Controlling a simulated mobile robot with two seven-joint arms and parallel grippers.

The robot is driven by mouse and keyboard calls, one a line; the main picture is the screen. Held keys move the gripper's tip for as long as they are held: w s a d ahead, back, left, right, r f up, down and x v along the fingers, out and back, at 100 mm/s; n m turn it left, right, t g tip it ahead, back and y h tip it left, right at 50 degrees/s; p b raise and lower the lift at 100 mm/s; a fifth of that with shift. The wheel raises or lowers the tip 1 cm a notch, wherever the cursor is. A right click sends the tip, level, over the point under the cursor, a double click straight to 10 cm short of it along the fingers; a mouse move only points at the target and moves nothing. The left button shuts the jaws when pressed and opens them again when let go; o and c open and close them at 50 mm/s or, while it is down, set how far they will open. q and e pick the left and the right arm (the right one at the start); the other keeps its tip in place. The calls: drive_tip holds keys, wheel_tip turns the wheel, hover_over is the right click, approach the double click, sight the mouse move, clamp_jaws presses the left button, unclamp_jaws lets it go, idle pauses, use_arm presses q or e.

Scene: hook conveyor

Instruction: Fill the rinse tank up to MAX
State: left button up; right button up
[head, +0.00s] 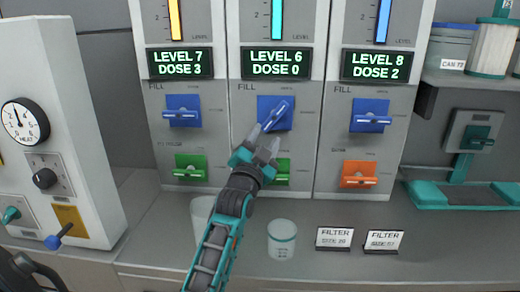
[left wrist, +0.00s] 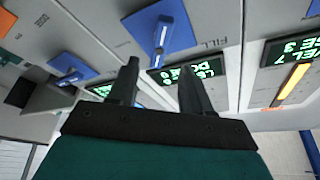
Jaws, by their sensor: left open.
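Three dispenser columns stand side by side; no name of the rinse tank is readable on them. The middle column's display (head: 276,63) reads LEVEL 6, DOSE 0. My left gripper (head: 275,132) is in front of the middle column, open and empty, at its blue FILL lever (head: 289,122), partly covering it. In the left wrist view this lever (left wrist: 171,37) lies just beyond the gap between the fingertips (left wrist: 159,66); whether they touch it I cannot tell. A green lever (head: 283,167) below it is partly hidden by my gripper. My right gripper is not in view.
The left display (head: 180,64) reads LEVEL 7, DOSE 3. The right one (head: 377,67) reads LEVEL 8, DOSE 2. A clear jar (head: 282,242) and two filter cards (head: 334,238) stand on the counter. A heat-dial cabinet (head: 60,125) is at left, a teal-based device (head: 460,195) at right.

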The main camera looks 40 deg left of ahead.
use_arm(q)
drive_tip(key=shift+v, duration=1.65)
idle(5.7)
